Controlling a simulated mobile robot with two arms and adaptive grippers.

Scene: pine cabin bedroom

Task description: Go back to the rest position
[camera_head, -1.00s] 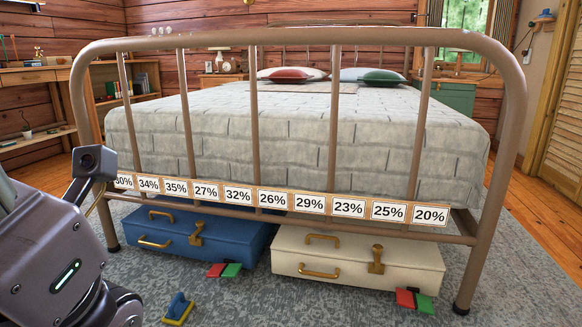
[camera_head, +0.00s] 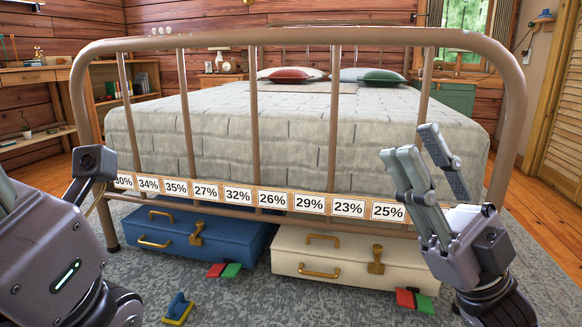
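My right gripper (camera_head: 418,143) stands upright at the right, in front of the bed's foot rail. Its fingers are apart and nothing shows between them. Part of my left gripper (camera_head: 60,245) fills the lower left corner. Its fingers are mostly cut off by the left edge, so its opening cannot be told. Neither gripper is seen holding anything.
The metal bed frame (camera_head: 335,110) stands close ahead, with a strip of percentage cards (camera_head: 272,199) along its lower rail. A blue suitcase (camera_head: 225,246) and a cream suitcase (camera_head: 345,262) lie beneath. A blue-and-yellow object (camera_head: 178,309) lies on the rug (camera_head: 245,300).

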